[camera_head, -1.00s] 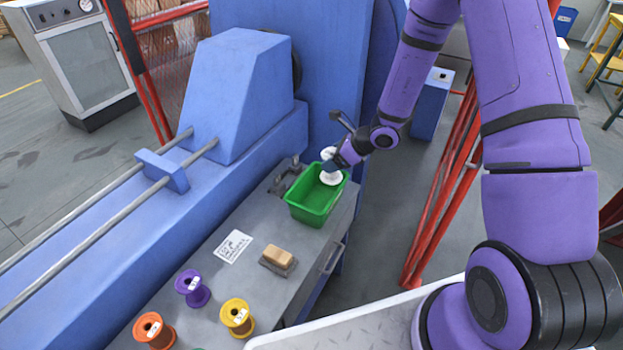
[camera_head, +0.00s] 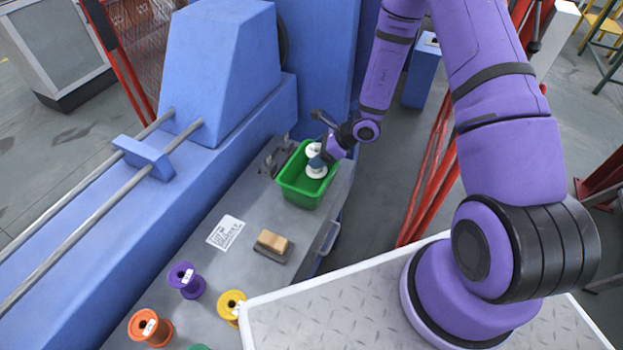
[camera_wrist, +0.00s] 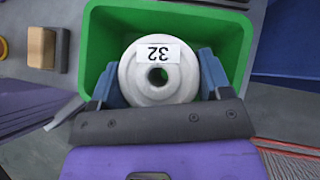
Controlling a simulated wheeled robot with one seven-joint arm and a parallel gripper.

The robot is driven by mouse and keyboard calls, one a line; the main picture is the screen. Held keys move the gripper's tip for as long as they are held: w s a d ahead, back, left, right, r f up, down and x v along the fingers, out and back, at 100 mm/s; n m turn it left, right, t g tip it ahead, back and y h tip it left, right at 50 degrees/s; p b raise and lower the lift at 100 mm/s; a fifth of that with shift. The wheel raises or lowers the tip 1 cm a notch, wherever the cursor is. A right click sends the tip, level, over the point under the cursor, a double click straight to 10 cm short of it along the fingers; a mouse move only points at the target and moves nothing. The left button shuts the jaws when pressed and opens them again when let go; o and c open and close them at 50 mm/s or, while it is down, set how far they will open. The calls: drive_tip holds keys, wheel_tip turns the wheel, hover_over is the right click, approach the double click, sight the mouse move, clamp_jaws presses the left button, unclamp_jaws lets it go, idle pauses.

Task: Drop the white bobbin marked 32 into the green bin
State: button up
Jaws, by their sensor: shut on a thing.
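The white bobbin (camera_wrist: 139,80) shows its flange with a label reading 32, upside down in the wrist view. My gripper (camera_wrist: 161,78) is shut on it, one blue finger on each side. The green bin (camera_wrist: 98,40) lies behind and around the bobbin in the wrist view. In the head view, the bobbin (camera_head: 316,171) is upright at the opening of the green bin (camera_head: 309,200), and my gripper (camera_head: 318,161) reaches in from the right. I cannot tell whether the bobbin touches the bin floor.
On the grey bench stand a purple bobbin (camera_head: 186,282), an orange bobbin (camera_head: 149,329) and a yellow bobbin (camera_head: 231,306). A brush with a wooden top (camera_head: 272,241) and a white label sheet (camera_head: 226,232) lie nearer the bin. Blue machinery (camera_head: 215,70) rises at the left.

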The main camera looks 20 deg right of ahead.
drive_tip(key=shift+f, duration=0.2)
drive_tip(key=o, duration=1.4)
drive_tip(key=shift+s+r, duration=0.1)
drive_tip(key=v, duration=1)
drive_tip(key=shift+s+d+r, duration=0.1)
drive_tip(key=shift+d+r, duration=0.1)
drive_tip(key=shift+r, duration=0.05)
